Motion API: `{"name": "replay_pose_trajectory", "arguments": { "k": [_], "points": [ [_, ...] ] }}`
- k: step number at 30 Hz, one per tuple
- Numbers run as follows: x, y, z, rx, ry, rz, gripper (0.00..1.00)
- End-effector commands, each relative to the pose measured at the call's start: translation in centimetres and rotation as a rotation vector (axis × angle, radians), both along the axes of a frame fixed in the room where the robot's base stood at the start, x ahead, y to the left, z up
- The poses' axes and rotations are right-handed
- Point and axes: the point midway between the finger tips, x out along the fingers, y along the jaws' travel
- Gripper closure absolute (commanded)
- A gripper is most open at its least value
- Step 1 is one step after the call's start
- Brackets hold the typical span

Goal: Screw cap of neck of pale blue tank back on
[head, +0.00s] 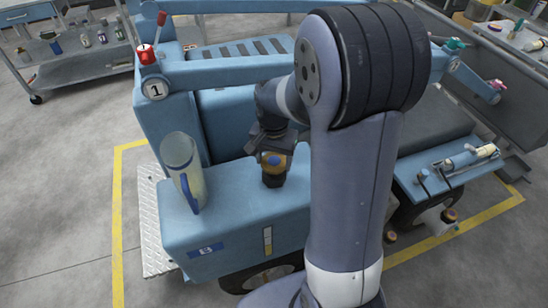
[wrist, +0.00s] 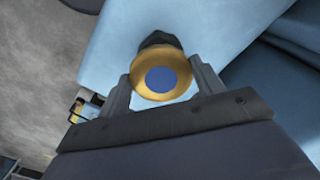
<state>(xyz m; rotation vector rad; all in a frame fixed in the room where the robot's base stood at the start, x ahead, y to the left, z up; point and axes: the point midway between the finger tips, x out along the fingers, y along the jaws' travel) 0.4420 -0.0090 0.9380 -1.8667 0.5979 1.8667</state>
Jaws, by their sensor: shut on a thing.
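The pale blue tank (head: 238,225) stands in the middle of the head view, with a dark neck (head: 274,181) on its top. An amber-yellow cap with a blue centre (head: 273,161) is at the neck. In the wrist view the cap (wrist: 162,78) faces the camera, with the dark neck (wrist: 160,40) just beyond it. My gripper (head: 270,155) is shut on the cap from above; its two fingers show on either side of the cap in the wrist view (wrist: 163,92). Whether the cap is seated on the neck threads cannot be told.
A clear jug with a blue handle (head: 183,170) stands on the tank's left end. A blue beam with a red knob (head: 147,54) runs behind. A blue side tray (head: 455,178) with tools is at right. Shelves with bottles (head: 75,50) stand at back left.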

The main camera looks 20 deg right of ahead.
Motion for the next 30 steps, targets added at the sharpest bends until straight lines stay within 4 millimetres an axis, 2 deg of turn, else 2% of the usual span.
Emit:
{"name": "replay_pose_trajectory", "arguments": {
  "k": [11, 23, 29, 30],
  "points": [
    [0.03, 0.02, 0.0, 0.0, -0.001, -0.037, 0.62],
    [0.05, 0.04, 0.0, 0.0, 0.0, -0.241, 0.62],
    [0.05, 0.03, -0.02, 0.0, 0.0, -0.257, 0.62],
    [0.05, 0.03, -0.02, 0.0, 0.0, -0.256, 0.35]
  ]
}}
